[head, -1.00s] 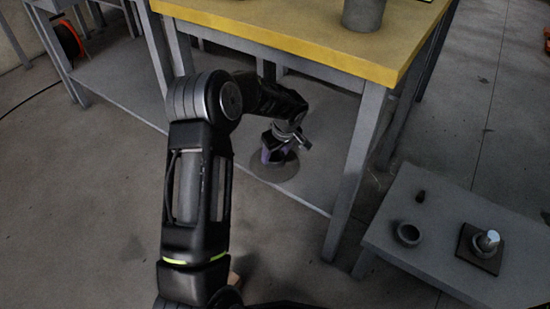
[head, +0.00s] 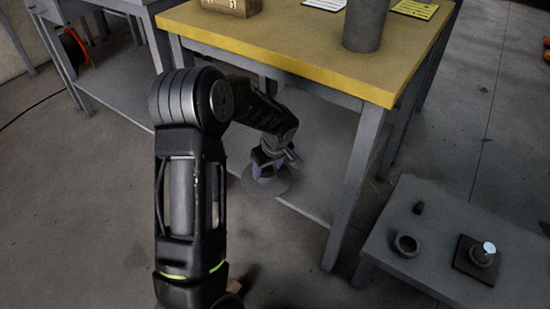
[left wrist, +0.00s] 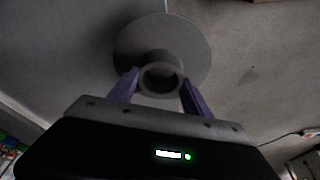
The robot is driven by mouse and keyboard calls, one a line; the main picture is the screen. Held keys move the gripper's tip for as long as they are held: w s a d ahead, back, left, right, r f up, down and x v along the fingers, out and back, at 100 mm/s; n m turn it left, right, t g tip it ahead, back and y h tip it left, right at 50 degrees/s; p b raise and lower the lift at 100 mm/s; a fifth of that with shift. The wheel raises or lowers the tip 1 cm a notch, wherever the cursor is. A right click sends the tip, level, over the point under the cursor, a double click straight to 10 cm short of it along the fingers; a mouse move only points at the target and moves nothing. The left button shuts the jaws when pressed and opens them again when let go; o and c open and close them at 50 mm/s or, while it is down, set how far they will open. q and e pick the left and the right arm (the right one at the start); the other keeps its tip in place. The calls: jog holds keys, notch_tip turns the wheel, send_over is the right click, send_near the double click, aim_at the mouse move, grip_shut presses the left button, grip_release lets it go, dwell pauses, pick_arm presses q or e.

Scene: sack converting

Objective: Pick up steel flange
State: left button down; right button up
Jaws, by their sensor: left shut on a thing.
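The steel flange (left wrist: 188,45) is a grey round disc with a hollow neck. In the left wrist view the two purple fingers of my left gripper (left wrist: 160,84) stand on either side of the neck and are shut on it. In the head view the flange (head: 270,188) shows as a disc beneath my left gripper (head: 264,171), at the front edge of the lower shelf under the yellow-topped table. I cannot tell how far the disc is from the shelf surface. My right gripper is not in view.
A table leg (head: 350,195) stands right of the gripper. A low grey table (head: 440,225) at right holds a ring (head: 405,245) and a square-based part (head: 470,266). Open floor lies in front.

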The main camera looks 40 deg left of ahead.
pick_arm(q)
jog(key=s, duration=1.2)
jog(key=shift+s+p, duration=0.25)
jog(key=shift+p, duration=0.1)
jog(key=shift+d+r, duration=0.1)
